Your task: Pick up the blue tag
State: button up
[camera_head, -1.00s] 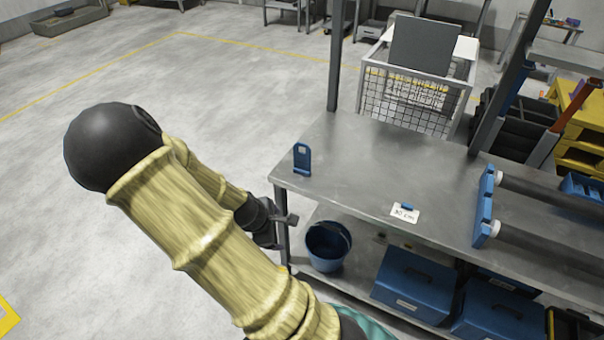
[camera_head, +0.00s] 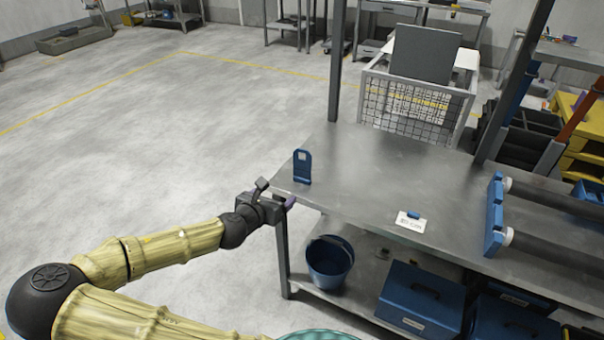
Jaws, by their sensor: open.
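The blue tag (camera_head: 302,168) stands upright on the metal table (camera_head: 375,165) near its left corner. It has a pale patch near its top. My gripper (camera_head: 277,196) is at the table's left edge, just left of and nearer than the tag, and apart from it. Its two fingers are spread, with nothing seen between them. A white card (camera_head: 411,222) with a small blue clip lies flat on the table, to the right of the tag; its lettering is too small to read.
Blue brackets (camera_head: 494,215) hold dark rollers on the table's right. A post (camera_head: 337,60) rises at the back edge, with a wire cage (camera_head: 412,100) behind. A blue bucket (camera_head: 329,265) and blue boxes (camera_head: 420,297) sit on the lower shelf. The table between tag and card is clear.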

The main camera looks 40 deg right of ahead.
jog(key=b, duration=0.1)
send_near(301, 179)
jog(key=x, duration=0.3)
jog(key=shift+w+d+f, duration=0.1)
jog(key=shift+w+d, duration=0.05)
jog(key=shift+w, duration=0.4)
jog(key=shift+w+d+f, duration=0.1)
jog(key=shift+d+f, duration=0.15)
jog(key=shift+d, duration=0.25)
jog(key=x, duration=0.4)
jog(key=shift+d+f, duration=0.1)
jog(key=shift+d, duration=0.05)
jog(key=c, duration=1.1)
jog(key=shift+o, duration=0.2)
notch_tip(301, 179, up, 10)
jog(key=shift+p, duration=0.4)
